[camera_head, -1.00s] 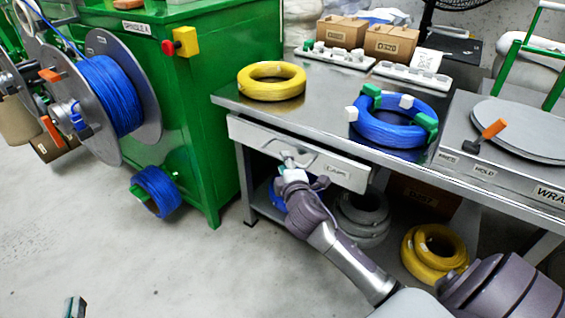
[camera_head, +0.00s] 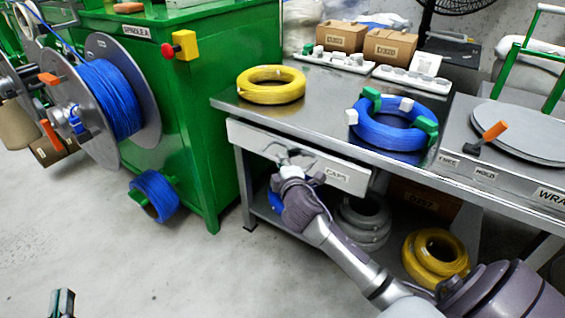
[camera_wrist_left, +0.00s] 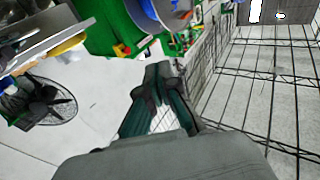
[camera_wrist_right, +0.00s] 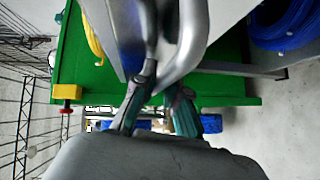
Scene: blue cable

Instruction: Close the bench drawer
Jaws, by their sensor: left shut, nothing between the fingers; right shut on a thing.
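The bench drawer (camera_head: 247,136) has a pale front with a label, under the steel benchtop at the middle of the head view. Its front appears close beneath the bench edge; I cannot tell exactly how far out it is. My right gripper (camera_head: 287,163) is at the drawer's front. In the right wrist view its fingers (camera_wrist_right: 160,100) are shut on the grey metal drawer handle (camera_wrist_right: 190,45). My left gripper (camera_head: 62,303) is low at the bottom left of the head view, away from the bench. In the left wrist view its fingers (camera_wrist_left: 158,88) are together and empty.
A yellow coil (camera_head: 271,92) and a blue coil with green and white clips (camera_head: 390,135) lie on the bench (camera_head: 322,100). Grey and yellow coils (camera_head: 437,262) sit on the lower shelf. A green machine (camera_head: 212,120) stands left of the bench. The floor in front is clear.

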